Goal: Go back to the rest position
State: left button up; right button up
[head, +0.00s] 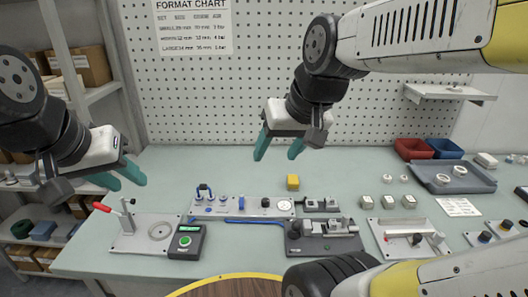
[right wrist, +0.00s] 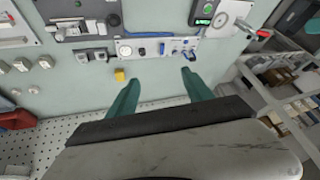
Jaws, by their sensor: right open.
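My right gripper (head: 275,156) hangs above the far part of the pale green table (head: 190,170). Its teal fingers are apart with nothing between them; the right wrist view also shows them (right wrist: 161,76) spread over the table. My left gripper (head: 129,184) is at the left, above the table's left end, its two teal fingers apart and empty. Neither gripper touches anything.
A panel with blue knobs (head: 228,208), a grey fixture (head: 312,243), a red-handled press (head: 145,240) and a green-screened box (head: 186,241) stand on the table. A yellow cube (head: 293,182) lies behind. A pegboard (head: 290,60) rises at the back; shelves (head: 90,95) stand left.

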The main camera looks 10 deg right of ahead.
jog(key=shift+s+a+f+t, duration=0.15)
jog(key=shift+s+a, duration=0.05)
jog(key=shift+s, duration=0.4)
jog(key=shift+s+a+f+t, duration=0.1)
jog(key=shift+s+a+t, duration=0.1)
jog(key=shift+s, duration=0.35)
dwell(0.4)
